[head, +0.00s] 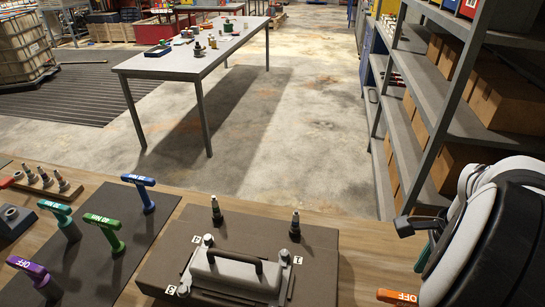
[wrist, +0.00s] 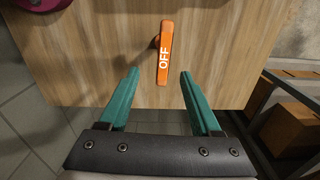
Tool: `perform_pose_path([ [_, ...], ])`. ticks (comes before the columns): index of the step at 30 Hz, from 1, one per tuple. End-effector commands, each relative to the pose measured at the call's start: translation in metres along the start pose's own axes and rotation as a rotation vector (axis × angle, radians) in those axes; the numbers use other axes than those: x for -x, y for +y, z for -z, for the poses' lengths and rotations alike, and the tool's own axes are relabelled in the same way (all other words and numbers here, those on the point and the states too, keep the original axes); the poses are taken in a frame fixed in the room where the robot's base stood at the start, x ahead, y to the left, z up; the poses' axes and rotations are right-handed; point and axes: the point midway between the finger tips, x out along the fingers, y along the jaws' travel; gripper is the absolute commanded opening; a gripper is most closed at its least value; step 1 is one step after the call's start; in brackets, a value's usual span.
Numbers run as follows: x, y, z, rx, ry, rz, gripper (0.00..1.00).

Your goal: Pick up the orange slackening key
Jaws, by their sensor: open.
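The orange slackening key (wrist: 165,50) has a bar-shaped top with white OFF lettering. In the wrist view it stands on the wooden table, between and ahead of the two teal fingertips. In the head view the key (head: 397,296) shows at the bottom edge, right of the engine cover, and its lower part is out of frame. My gripper (wrist: 159,75) is open and empty, its fingers either side of the key's near end in the picture. I cannot tell the height gap. In the head view my arm covers the right side and mostly hides the fingers.
A dark mat holds blue (head: 138,180), teal (head: 54,208), green (head: 103,219) and purple (head: 27,266) keys at left. A grey engine cover (head: 235,272) with a handle sits mid-table. Shelving with boxes (head: 510,105) stands at right. Bare wood surrounds the orange key.

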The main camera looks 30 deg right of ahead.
Motion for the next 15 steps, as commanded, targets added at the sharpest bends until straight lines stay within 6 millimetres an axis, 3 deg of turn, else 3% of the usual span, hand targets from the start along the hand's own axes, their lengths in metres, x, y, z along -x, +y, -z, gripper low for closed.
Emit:
perform_pose_path([
  [3,-0.037,0.001,-0.002,0.004,-0.003,-0.007,0.65],
  [6,-0.061,0.001,-0.002,0.005,-0.003,-0.005,0.65],
  [11,-0.083,0.0,-0.002,0.006,-0.002,-0.002,0.65],
  [15,-0.111,-0.006,-0.001,0.007,-0.003,-0.005,0.65],
])
